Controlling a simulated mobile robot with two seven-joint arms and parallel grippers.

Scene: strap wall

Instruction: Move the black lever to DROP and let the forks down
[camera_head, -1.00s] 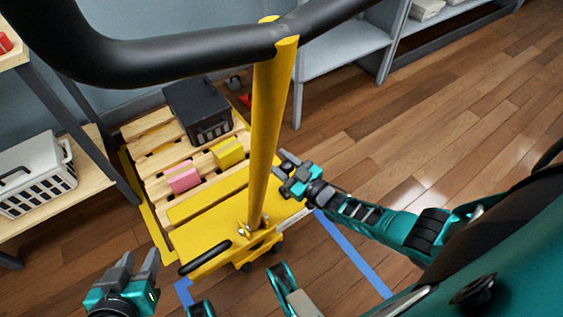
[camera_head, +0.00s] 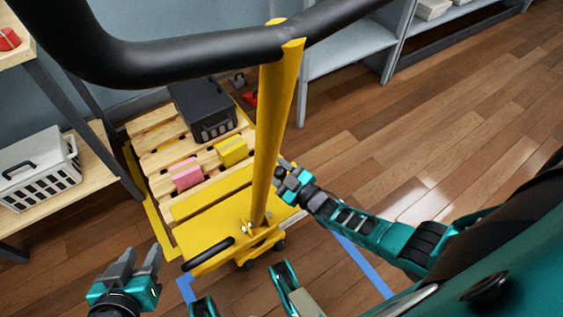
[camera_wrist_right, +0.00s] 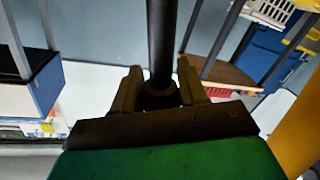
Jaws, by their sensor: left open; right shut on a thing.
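The yellow pallet jack's pole (camera_head: 271,130) rises from its yellow base to a thick black handle (camera_head: 180,58) across the top of the head view. My right gripper (camera_head: 284,178) is beside the pole, partly hidden behind it. In the right wrist view, its fingers are shut around a black rod (camera_wrist_right: 161,40) with a round dark base, which looks like the lever. No DROP marking is readable. My left gripper (camera_head: 138,262) is open and empty at lower left. A separate black bar (camera_head: 209,254) sits low on the jack near it. The forks are mostly hidden under the pallet.
The wooden pallet (camera_head: 150,133) carries a black crate (camera_head: 205,110), a pink box (camera_head: 186,174) and a yellow box (camera_head: 232,151). A shelf with a white basket (camera_head: 42,170) stands at left, a grey shelf (camera_head: 350,50) behind. Wooden floor at right is clear, with blue tape (camera_head: 362,265) near the jack.

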